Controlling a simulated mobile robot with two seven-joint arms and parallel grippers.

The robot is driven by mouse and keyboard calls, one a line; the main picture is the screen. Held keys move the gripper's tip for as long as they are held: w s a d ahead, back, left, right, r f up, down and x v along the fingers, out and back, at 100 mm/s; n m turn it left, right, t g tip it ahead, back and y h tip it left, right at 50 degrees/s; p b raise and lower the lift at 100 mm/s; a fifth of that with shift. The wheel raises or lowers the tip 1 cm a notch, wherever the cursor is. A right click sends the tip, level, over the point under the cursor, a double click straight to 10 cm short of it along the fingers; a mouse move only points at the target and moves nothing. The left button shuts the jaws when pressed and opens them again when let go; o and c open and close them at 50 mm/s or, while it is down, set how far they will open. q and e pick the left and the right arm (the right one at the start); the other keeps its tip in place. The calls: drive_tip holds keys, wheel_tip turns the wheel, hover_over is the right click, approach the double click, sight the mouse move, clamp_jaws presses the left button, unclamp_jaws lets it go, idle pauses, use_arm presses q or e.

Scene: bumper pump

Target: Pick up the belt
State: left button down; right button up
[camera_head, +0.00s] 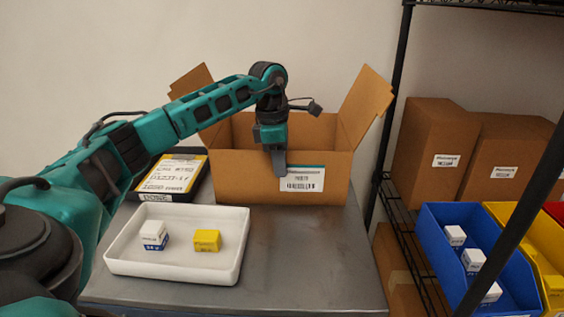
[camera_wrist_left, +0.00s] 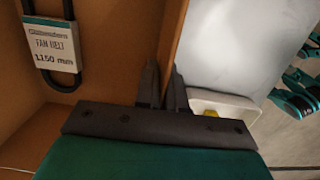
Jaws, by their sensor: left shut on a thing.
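The belt (camera_wrist_left: 69,50) is a black loop with a white and teal label reading "FAN BELT 1150 mm". It lies inside the open cardboard box (camera_head: 240,180), seen at the upper left of the left wrist view. The box hides it in the head view. My left gripper (camera_head: 278,164) points down at the box's front wall. In the left wrist view its fingers (camera_wrist_left: 164,92) stand one on each side of the cardboard wall, shut on it. The belt is apart from the fingers. My right gripper is not in view.
A white tray (camera_head: 125,262) with a white-blue box (camera_head: 154,235) and a yellow box (camera_head: 207,240) stands in front. A black tray with a yellow-edged sheet (camera_head: 172,175) is left of the cardboard box. A shelf with a blue bin (camera_head: 440,245) stands right. The table's front right is clear.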

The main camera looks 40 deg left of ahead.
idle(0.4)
use_arm(q)
drive_tip(key=shift+w+r, duration=0.1)
drive_tip(key=shift+r, duration=0.05)
drive_tip(key=shift+r, duration=0.15)
wheel_tip(320, 180, up, 20)
drive_tip(key=p, duration=0.4)
drive_tip(key=shift+f, duration=0.2)
